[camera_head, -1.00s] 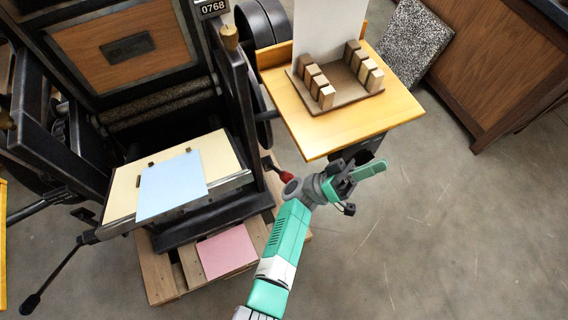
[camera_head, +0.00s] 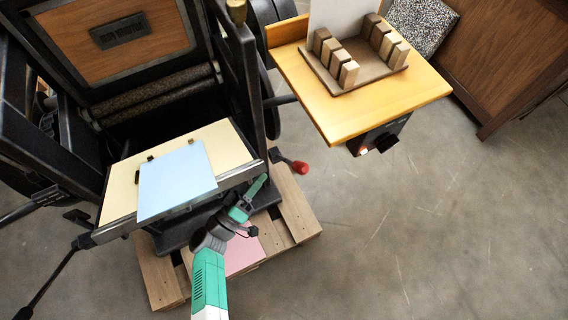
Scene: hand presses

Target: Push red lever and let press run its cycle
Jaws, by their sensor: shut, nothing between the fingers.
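The press (camera_head: 255,110) is a large black machine with a wood panel, at the left of the head view. Its red lever knob (camera_head: 300,167) sticks out at the press's right side, below the wooden side table. A light blue sheet (camera_head: 178,178) lies on the cream bed (camera_head: 222,140). My gripper (camera_head: 262,183) is shut and empty. Its tip is at the front right corner of the bed, to the left of the red knob and apart from it. I cannot tell whether it touches the bed's metal edge.
A wooden table (camera_head: 420,92) at upper right bears a rack of blocks (camera_head: 352,60); a box with a lit orange button (camera_head: 363,151) hangs under it. A pallet (camera_head: 290,205) and a pink sheet (camera_head: 245,253) lie below the press. The floor at right is clear.

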